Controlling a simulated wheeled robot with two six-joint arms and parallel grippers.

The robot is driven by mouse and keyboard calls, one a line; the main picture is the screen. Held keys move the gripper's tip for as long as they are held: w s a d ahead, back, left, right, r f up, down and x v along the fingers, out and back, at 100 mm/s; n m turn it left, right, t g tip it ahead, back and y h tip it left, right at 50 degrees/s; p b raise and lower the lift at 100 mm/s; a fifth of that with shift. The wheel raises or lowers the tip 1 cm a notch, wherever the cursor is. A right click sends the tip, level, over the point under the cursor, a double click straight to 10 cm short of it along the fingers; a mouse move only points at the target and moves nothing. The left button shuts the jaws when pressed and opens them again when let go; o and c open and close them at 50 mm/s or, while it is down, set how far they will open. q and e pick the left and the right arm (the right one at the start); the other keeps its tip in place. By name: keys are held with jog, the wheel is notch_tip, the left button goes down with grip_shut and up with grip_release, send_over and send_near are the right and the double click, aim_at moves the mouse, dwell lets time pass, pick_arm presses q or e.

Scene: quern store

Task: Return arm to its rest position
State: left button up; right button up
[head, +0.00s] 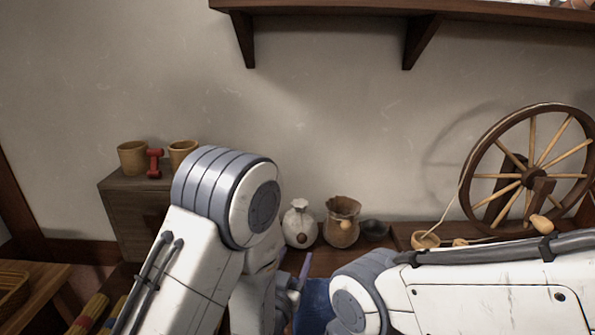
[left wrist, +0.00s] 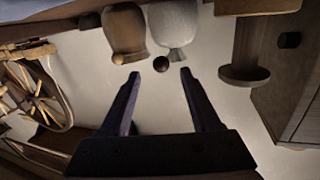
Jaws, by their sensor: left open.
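My left arm comes in from the lower left of the head view, bent at a large grey-banded joint. Its gripper (head: 298,282) is partly hidden behind the arm, with one dark finger showing. In the left wrist view, which is upside down, the left gripper (left wrist: 158,80) has its two dark fingers spread wide with nothing held. A small dark ball (left wrist: 161,64) appears between the fingertips in that view, touching neither. My right arm lies across the lower right of the head view, and its gripper is out of sight.
A pale sack (head: 300,224), a brown sack (head: 341,229) and a dark bowl (head: 375,229) stand beyond the left gripper. A spinning wheel (head: 527,180) is at right. A cabinet (head: 132,215) holds two pots and a red item (head: 155,163). A wall shelf (head: 330,7) hangs above.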

pick_arm(q)
jog(key=s+d+g, duration=0.1)
jog(key=s+d+f+g, duration=0.1)
jog(key=g, duration=0.1)
jog(key=s+d+g, duration=0.1)
jog(key=g, duration=0.1)
jog(key=shift+s+d+f+m, duration=0.15)
jog(key=shift+d+m, duration=0.1)
jog(key=shift+m, duration=0.05)
jog(key=s+g, duration=0.1)
jog(key=s, duration=0.1)
jog(key=s+g, duration=0.2)
jog(key=s, duration=0.1)
jog(key=s+m+g, duration=0.1)
jog(key=s, duration=0.1)
jog(key=shift+s+d+f+g, duration=0.2)
jog(key=shift+d+g, duration=0.1)
jog(key=s+a+r+m+g+y, duration=0.15)
jog(key=s+a+g, duration=0.25)
jog(key=s, duration=0.5)
jog(key=s+a+r+m+g+y, duration=0.1)
jog(key=s+a+r+g+y, duration=0.2)
jog(key=s, duration=0.6)
notch_tip(320, 180, up, 23)
jog(key=p, duration=2.3)
jog(key=shift+s+a+h+p, duration=0.2)
jog(key=shift+a+h+p, duration=0.15)
jog(key=shift+h+p, duration=0.1)
jog(key=shift+n, duration=0.25)
